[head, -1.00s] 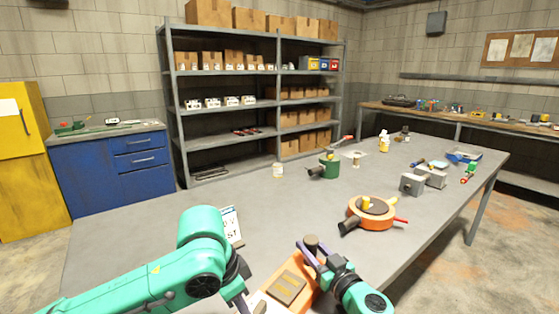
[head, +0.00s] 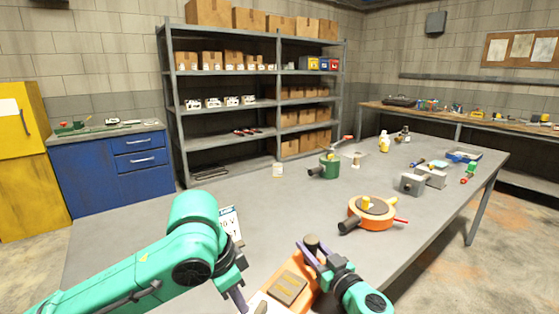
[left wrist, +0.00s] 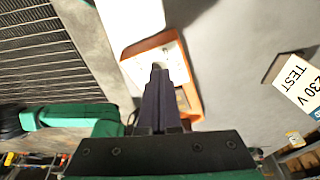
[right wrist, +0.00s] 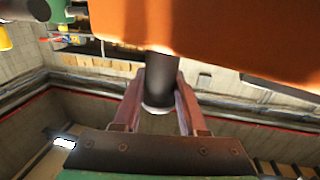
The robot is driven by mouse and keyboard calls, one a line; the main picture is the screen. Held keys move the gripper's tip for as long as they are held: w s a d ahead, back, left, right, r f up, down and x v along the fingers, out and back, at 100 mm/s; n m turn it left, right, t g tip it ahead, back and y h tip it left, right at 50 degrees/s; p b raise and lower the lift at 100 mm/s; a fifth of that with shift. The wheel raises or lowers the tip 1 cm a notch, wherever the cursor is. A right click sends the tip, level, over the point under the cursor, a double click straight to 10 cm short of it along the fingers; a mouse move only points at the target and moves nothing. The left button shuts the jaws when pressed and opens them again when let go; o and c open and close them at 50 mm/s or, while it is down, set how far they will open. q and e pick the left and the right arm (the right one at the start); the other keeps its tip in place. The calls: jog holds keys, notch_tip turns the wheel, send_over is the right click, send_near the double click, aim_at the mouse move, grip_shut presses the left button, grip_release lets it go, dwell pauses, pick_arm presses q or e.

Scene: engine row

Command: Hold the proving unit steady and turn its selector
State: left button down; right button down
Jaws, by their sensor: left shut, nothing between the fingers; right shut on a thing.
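The orange proving unit (head: 272,284) is at the bottom of the head view, at the near side of the table. It has a dark panel (head: 289,288) on its face and a dark round grip post (head: 311,242). My right gripper (head: 318,254) is shut on that post; the right wrist view shows both fingers around the post (right wrist: 161,80) below the orange body (right wrist: 220,35). My left gripper (left wrist: 157,70) is shut and empty, its tips over the unit's pale face inside the orange rim (left wrist: 145,44). The fingers hide what is under them, and I cannot make out the selector.
A white card reading TEST 230 V (left wrist: 300,85) stands beside the unit; it also shows in the head view (head: 229,222). An orange round device (head: 372,213), a green pot (head: 329,167) and grey boxes (head: 411,184) stand further along the table.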

aim_at(260, 313)
pick_arm(q)
jog(key=v, duration=0.3)
jog(key=shift+w+d, duration=0.2)
jog(key=shift+d, duration=0.1)
jog(key=shift+r, duration=0.15)
jog(key=shift+w+a+f, duration=0.1)
jog(key=shift+f, duration=1.5)
jog(key=shift+w+a+f, duration=0.1)
jog(key=shift+f, duration=1.45)
jog(key=shift+w+d, duration=0.25)
jog(key=shift+d, duration=0.3)
jog(key=shift+s+d, duration=0.1)
jog(key=shift+s+d, duration=0.15)
jog(key=shift+s, duration=0.1)
